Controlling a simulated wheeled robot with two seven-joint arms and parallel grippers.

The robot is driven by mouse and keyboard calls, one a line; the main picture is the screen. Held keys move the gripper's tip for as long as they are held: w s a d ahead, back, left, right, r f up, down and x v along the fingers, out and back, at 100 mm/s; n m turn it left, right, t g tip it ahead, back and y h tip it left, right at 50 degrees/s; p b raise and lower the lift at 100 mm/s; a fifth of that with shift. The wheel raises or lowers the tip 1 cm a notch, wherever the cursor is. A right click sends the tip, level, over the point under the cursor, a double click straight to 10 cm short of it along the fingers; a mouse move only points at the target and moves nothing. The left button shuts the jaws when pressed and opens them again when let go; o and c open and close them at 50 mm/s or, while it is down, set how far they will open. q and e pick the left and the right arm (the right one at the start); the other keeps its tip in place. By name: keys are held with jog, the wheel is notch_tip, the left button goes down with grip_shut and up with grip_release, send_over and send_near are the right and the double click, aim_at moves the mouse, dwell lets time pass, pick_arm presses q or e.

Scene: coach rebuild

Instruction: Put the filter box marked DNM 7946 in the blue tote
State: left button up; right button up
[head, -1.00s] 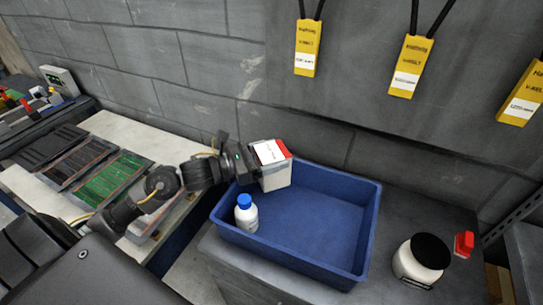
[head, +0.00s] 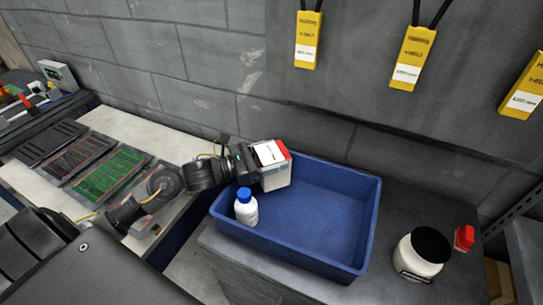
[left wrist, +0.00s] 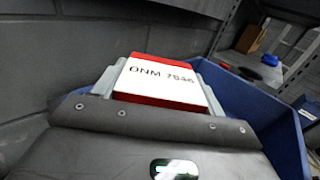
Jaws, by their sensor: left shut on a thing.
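The filter box (head: 275,177) is white and grey with a red edge. In the left wrist view its label (left wrist: 160,82) reads DNM 7946. My left gripper (head: 258,166) is shut on the box and holds it at the back left corner of the blue tote (head: 330,262). The box appears over or just inside the tote's left end; I cannot tell whether it touches the floor. The blue tote also shows in the left wrist view (left wrist: 262,118). My right gripper is not in view.
A white bottle with a blue cap (head: 246,208) stands in the tote's front left. A white jar with a black lid (head: 420,255) and a red item (head: 464,238) stand right of the tote. Yellow tags (head: 412,58) hang on the wall. The tote's middle and right are clear.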

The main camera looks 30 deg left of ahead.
aim_at(259, 159)
pick_arm(q)
jog(key=o, duration=1.3)
jog(key=shift+f, duration=0.2)
jog(key=shift+r, duration=0.1)
jog(key=shift+r+p, duration=0.75)
jog(key=shift+p, duration=0.35)
jog(key=s+a+b, duration=0.1)
jog(key=s+a+f+b, duration=0.1)
jog(key=s, duration=0.1)
jog(key=shift+a+f, duration=0.1)
jog(key=shift+a, duration=0.05)
jog(key=v, duration=0.2)
jog(key=b+v, duration=0.1)
jog(key=v, duration=0.1)
jog(key=b+v, duration=0.1)
jog(key=v, duration=0.1)
jog(key=shift+a+r, duration=0.1)
jog(key=shift+r, duration=0.15)
jog(key=shift+r+b+v, duration=0.25)
jog(key=shift+b+v, duration=0.15)
jog(key=shift+v, duration=0.7)
